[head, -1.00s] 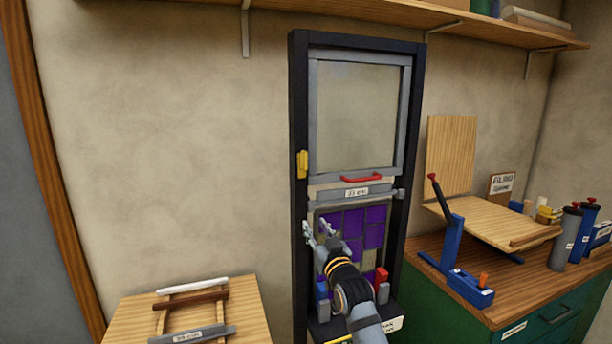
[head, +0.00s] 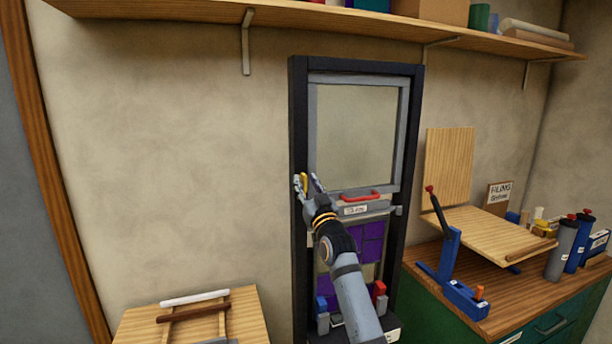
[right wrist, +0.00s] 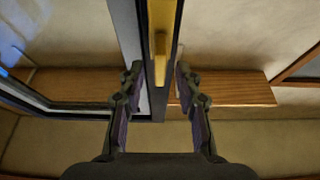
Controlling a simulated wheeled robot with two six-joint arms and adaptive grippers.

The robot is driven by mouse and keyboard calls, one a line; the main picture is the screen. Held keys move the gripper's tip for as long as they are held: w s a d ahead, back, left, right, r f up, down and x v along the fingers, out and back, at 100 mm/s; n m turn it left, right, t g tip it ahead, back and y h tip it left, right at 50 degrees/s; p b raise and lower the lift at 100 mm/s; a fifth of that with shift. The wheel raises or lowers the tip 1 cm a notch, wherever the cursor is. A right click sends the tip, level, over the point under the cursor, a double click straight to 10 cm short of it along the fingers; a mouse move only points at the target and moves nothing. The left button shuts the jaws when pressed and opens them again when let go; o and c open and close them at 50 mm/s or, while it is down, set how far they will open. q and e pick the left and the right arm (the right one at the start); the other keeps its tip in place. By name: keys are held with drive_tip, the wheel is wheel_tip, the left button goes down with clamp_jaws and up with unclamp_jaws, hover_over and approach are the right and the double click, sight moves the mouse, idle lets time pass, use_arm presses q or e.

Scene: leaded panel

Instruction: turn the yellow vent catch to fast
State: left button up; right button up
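The yellow vent catch (head: 303,182) is on the left post of the dark panel frame (head: 299,120), beside the lower left of the grey-rimmed pane (head: 355,130). In the right wrist view the catch (right wrist: 161,42) is an upright yellow bar with a raised lever. My right gripper (head: 308,183) is at the catch, its fingers partly covering it. In the right wrist view the gripper (right wrist: 158,72) is open, with one finger on each side of the catch's line and a gap on both sides. Whether it touches the catch I cannot tell. My left gripper is out of view.
A red handle (head: 361,196) and a labelled grey bar sit under the pane, above purple panes (head: 368,240). A green bench (head: 520,295) with a blue lever tool (head: 453,255) stands right. A small wooden table (head: 250,310) is lower left. A shelf (head: 330,22) runs above.

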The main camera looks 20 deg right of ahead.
drive_tip(key=shift+w+r, duration=0.1)
drive_tip(key=shift+w, duration=0.2)
clamp_jaws()
